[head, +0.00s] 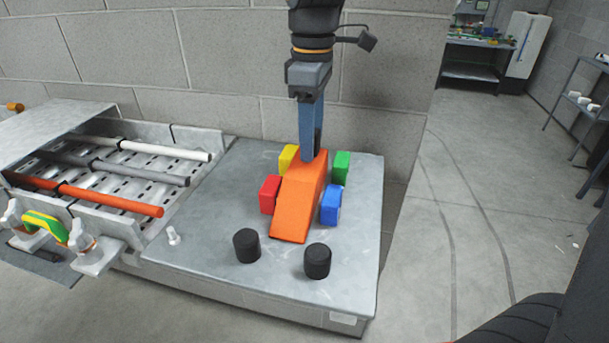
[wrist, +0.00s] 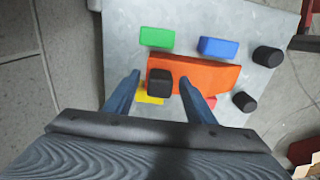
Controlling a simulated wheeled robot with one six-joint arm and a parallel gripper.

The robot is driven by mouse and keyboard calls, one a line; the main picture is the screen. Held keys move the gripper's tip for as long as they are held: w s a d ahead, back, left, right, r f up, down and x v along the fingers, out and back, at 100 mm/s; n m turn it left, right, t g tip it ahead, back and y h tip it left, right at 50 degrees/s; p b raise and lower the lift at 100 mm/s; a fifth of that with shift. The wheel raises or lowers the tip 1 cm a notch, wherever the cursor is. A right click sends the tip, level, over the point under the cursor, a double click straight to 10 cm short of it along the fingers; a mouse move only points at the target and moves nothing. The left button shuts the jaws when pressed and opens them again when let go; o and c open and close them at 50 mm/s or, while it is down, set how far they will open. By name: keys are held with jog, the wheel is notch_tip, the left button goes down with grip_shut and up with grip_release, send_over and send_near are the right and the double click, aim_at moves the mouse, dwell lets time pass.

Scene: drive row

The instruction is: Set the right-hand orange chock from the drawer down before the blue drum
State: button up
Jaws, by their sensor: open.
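One orange wedge-shaped chock (head: 299,206) lies on the grey metal tabletop, its slope falling toward the front; the wrist view shows it too (wrist: 215,77). My gripper (head: 313,156) points down at its high rear end. In the wrist view my gripper (wrist: 163,82) is open, its blue fingers apart with a small black block or knob (wrist: 160,87) between them, seen against the chock. That black part is hidden in the head view. I cannot tell whether the fingers touch anything. A blue block (head: 331,205) stands right of the chock. No blue drum shows.
Red (head: 269,194), yellow (head: 287,158) and green (head: 341,167) blocks flank the chock closely. Two black cylinders (head: 317,261) stand in front. Left, an open metal tray or drawer (head: 178,203) bears white, grey and orange-red rods. A block wall (head: 220,60) stands behind. Floor at right is open.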

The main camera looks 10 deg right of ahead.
jog(key=shift+f, duration=0.2)
grip_shut()
dwell(0.3)
